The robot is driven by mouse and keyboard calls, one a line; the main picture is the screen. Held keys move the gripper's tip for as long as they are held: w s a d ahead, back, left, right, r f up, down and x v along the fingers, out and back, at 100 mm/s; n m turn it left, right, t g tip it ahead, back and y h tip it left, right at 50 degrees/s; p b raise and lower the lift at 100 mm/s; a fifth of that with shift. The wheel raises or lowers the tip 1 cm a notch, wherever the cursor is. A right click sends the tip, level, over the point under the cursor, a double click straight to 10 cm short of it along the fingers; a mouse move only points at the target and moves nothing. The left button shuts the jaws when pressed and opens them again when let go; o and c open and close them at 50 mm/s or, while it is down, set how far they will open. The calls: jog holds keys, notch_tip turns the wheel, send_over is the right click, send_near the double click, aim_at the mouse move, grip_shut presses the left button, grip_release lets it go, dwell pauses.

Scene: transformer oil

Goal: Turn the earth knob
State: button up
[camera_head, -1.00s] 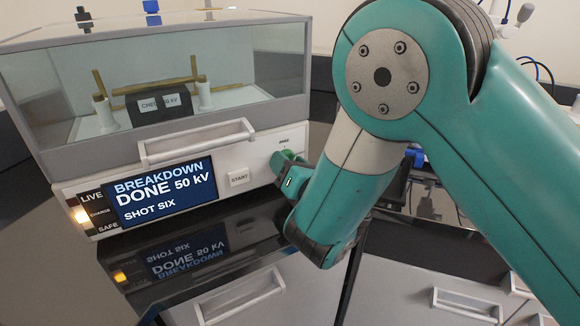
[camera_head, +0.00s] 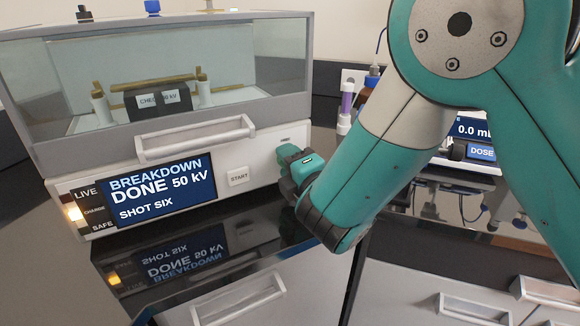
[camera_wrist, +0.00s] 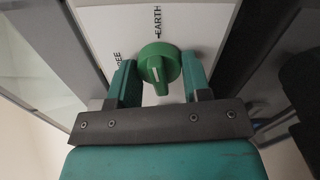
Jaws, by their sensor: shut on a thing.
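The earth knob is a round green knob (camera_wrist: 158,66) with a ridge and a short white line, on the white front panel of the tester. In the wrist view the word EARTH is above it and FREE is to its left. The ridge and line run roughly up and down in that view; I cannot tell which end is the pointer. My gripper (camera_wrist: 160,74) has a finger on each side of the knob and is shut on it. In the head view my gripper (camera_head: 288,158) reaches the panel's right end and hides the knob.
The tester (camera_head: 170,133) has a glass chamber, a bar handle, a START button (camera_head: 238,177) and a screen (camera_head: 160,193) reading BREAKDOWN DONE 50 kV, SHOT SIX. The lamp by CHARGE is lit. A dosing unit (camera_head: 475,138) and a purple-and-white bottle (camera_head: 345,108) stand to the right.

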jog(key=shift+f+m, duration=0.1)
jog(key=shift+m, duration=0.7)
jog(key=shift+s+b, duration=0.1)
jog(key=shift+b, duration=0.2)
jog(key=o, duration=0.9)
jog(key=shift+m, duration=0.3)
jog(key=b+v, duration=1.1)
jog(key=shift+s+d+f, duration=0.1)
jog(key=shift+d+f, duration=0.05)
jog(key=shift+r+b+v, duration=0.15)
jog(key=shift+b+v, duration=1.4)
jog(key=shift+b, duration=0.7)
jog(key=shift+r+b+v, duration=0.1)
jog(key=shift+b+v, duration=1.4)
jog(key=shift+b, duration=0.75)
